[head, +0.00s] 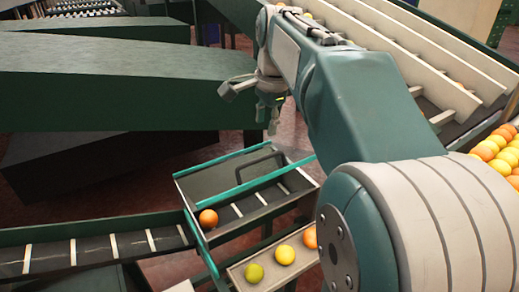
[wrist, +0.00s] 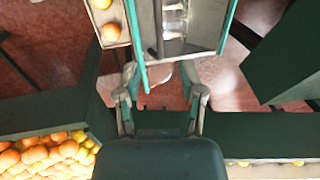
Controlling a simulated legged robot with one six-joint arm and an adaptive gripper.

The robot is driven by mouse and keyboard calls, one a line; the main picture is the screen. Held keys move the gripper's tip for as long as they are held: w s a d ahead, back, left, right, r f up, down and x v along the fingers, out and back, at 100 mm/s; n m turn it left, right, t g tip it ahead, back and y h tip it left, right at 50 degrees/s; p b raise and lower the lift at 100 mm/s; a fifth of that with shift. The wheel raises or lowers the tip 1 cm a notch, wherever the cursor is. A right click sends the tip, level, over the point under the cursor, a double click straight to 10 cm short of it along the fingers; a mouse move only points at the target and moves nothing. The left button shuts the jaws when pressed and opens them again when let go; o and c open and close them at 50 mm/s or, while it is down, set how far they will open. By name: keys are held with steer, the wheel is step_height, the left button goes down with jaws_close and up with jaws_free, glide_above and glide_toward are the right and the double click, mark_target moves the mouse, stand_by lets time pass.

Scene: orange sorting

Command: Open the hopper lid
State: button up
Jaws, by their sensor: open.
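The hopper (head: 192,224) is a teal-rimmed box below my arm in the head view. A dark grey panel with a black loop handle (head: 262,156), seemingly the lid (head: 215,178), spans its far part. A teal bar crosses in front of the panel, and an orange (head: 208,217) lies in the uncovered near part. My gripper (head: 254,104) is open and empty, above and beyond the hopper's far edge, apart from the handle. In the wrist view the gripper (wrist: 163,101) has its fingers spread, with the hopper's teal edge (wrist: 228,22) at the top.
A slatted conveyor (head: 100,247) runs left from the hopper. A small tray (head: 262,265) with several fruits stands in front of it. Large dark green machine housings (head: 110,95) fill the left. Oranges in bulk (head: 500,150) lie at the right. Reddish floor shows between.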

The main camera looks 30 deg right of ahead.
mark_target(261, 158)
steer(key=f, duration=0.3)
steer(key=w+f, duration=0.1)
steer(key=f, duration=0.5)
steer(key=shift+w+a+f, duration=0.1)
steer(key=shift+w+f, duration=0.3)
jaws_close()
